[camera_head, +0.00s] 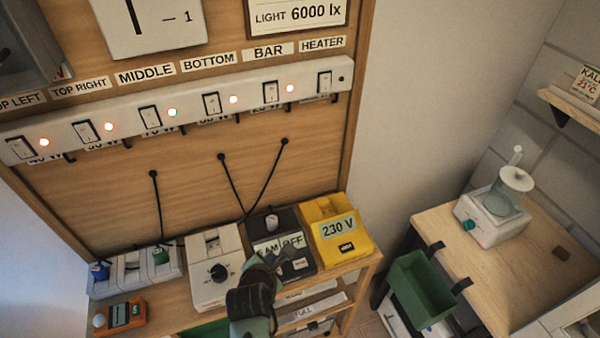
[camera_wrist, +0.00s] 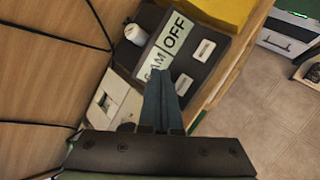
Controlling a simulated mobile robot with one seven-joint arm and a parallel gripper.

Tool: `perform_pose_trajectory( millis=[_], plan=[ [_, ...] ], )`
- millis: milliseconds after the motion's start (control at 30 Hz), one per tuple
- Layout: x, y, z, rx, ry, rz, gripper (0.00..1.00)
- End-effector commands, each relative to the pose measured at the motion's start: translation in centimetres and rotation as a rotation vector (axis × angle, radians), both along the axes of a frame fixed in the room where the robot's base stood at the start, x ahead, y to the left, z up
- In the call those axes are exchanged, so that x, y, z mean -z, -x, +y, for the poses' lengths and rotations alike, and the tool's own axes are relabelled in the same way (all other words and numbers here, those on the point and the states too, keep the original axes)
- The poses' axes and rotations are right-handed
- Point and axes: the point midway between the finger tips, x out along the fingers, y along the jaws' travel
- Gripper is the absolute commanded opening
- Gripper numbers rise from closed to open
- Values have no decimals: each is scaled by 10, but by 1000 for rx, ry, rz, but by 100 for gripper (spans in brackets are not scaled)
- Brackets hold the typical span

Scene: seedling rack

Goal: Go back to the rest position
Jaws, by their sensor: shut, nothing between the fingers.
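My gripper (camera_head: 268,262) is shut and empty. In the head view it is above the shelf, in front of the black timer box (camera_head: 285,232) with the "AM" and "OFF" label, and hides part of it. I cannot tell whether the fingertips touch the box.
A switch strip (camera_head: 190,110) runs above. A wooden table (camera_head: 450,250) with a green bin (camera_head: 422,290) stands right.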

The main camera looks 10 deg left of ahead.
Motion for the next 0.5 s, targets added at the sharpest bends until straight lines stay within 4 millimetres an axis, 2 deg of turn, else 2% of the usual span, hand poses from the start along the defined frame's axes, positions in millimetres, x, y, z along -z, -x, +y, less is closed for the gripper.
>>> perform_pose_trajectory(
  millis=[167, 267, 367, 467, 500],
  plan=[
    [0, 0, 0, 0, 0, 0, 0],
    [-24, -17, -1, 64, -84, -49, 0],
    [-74, -45, -6, 184, -264, -140, 0],
    [-144, -72, -17, 318, -515, -254, 0],
    [-174, -80, -23, 364, -623, -298, 0]
  ],
)
